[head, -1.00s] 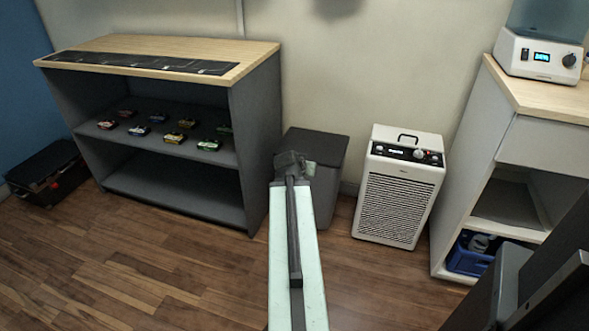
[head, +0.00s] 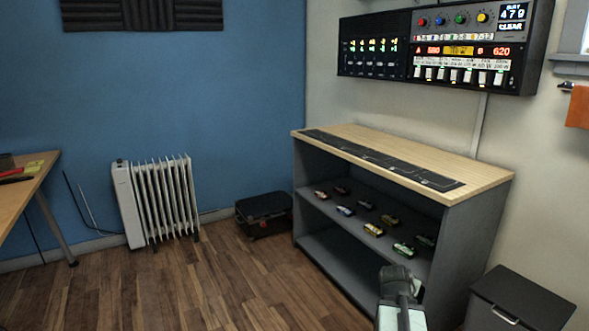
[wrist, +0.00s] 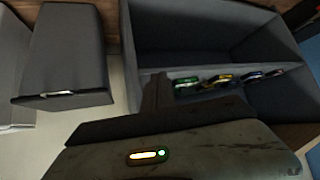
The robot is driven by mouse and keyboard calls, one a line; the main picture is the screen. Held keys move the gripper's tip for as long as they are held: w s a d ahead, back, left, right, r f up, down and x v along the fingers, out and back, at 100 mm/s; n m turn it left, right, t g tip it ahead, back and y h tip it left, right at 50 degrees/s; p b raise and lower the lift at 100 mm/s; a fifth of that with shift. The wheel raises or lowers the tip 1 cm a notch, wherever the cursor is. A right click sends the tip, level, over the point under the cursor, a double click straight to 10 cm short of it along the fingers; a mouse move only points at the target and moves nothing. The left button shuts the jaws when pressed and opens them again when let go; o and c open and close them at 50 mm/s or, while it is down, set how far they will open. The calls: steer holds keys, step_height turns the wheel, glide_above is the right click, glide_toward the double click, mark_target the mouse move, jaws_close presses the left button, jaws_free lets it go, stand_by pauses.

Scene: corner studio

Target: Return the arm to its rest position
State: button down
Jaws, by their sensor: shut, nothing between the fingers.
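My arm shows at the lower right of the head view, with its dark end (head: 397,283) in front of the grey shelf unit (head: 466,232). In the wrist view my gripper (wrist: 155,92) shows as dark fingers, shut and empty, with the shelf unit behind it. No object is in its grasp. The rest of the arm is cut off by the lower edge of the head view.
Several toy cars (head: 374,229) stand on the unit's middle shelf. A dark bin (head: 515,300) stands right of it. A black case (head: 263,214), a white radiator (head: 155,200) and a wooden table (head: 30,185) are to the left. The floor between is clear.

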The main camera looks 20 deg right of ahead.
steer(key=w+a+n+y+p, duration=0.1)
steer(key=w+a+n+y, duration=0.3)
steer(key=a, duration=1)
steer(key=w+a+n+p, duration=0.15)
steer(key=w+a, duration=0.35)
steer(key=a, duration=0.9)
steer(key=s+a+f+n+g+y+p, duration=0.1)
steer(key=s+a+f+n+g+y, duration=0.15)
steer(key=s+a, duration=0.4)
steer(key=s+a+f+n+g+y, duration=0.1)
steer(key=s+a+n+g, duration=0.2)
steer(key=a, duration=0.7)
step_height(320, 180, up, 38)
steer(key=p, duration=3.8)
steer(key=shift+s+f, duration=0.15)
steer(key=shift+s, duration=0.2)
steer(key=shift+a, duration=0.1)
